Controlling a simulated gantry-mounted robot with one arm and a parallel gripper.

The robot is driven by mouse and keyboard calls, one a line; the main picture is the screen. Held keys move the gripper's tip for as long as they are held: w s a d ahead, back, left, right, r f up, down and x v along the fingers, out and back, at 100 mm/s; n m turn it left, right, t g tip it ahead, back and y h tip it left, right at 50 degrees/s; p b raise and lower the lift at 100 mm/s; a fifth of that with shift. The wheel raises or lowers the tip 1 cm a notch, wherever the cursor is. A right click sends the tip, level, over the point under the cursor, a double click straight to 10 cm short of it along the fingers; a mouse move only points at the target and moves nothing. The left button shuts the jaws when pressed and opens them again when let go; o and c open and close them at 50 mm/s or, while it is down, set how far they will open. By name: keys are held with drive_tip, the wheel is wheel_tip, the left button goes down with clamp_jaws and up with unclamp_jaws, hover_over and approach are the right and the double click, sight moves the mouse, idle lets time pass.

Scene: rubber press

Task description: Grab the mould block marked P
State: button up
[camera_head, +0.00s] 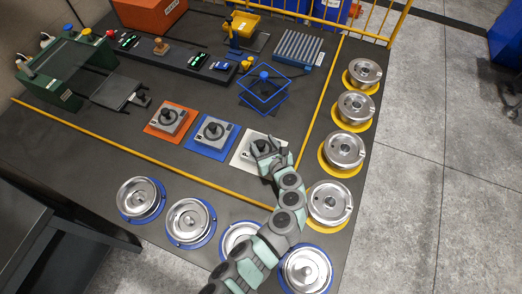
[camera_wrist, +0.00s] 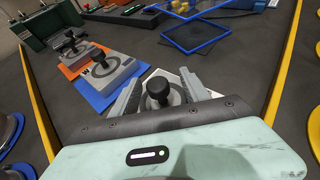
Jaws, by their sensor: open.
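Three grey mould blocks with black knobs stand in a row on coloured mats: one on orange (camera_head: 168,119), one on blue (camera_head: 212,131), one on white (camera_head: 256,148). My gripper (camera_head: 268,156) is over the block on the white mat. In the wrist view my gripper (camera_wrist: 160,80) is open, with one finger on each side of that block's black knob (camera_wrist: 157,88). My gripper partly hides this block. The blocks on blue (camera_wrist: 105,66) and orange (camera_wrist: 72,46) show to its left. I cannot read a P on any block.
Yellow lines (camera_head: 150,158) border the work area. Round metal tins stand on blue discs (camera_head: 190,220) in front and yellow discs (camera_head: 345,150) at right. A blue square frame (camera_head: 264,88) stands behind the blocks. A green press (camera_head: 70,62) is at the left.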

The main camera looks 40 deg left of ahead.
sight(258, 138)
drive_tip(key=x, duration=0.4)
drive_tip(key=shift+s+a, duration=0.15)
drive_tip(key=shift+s, duration=0.05)
drive_tip(key=shift+f, duration=0.1)
drive_tip(key=shift+c, duration=0.5)
clamp_jaws()
idle(0.6)
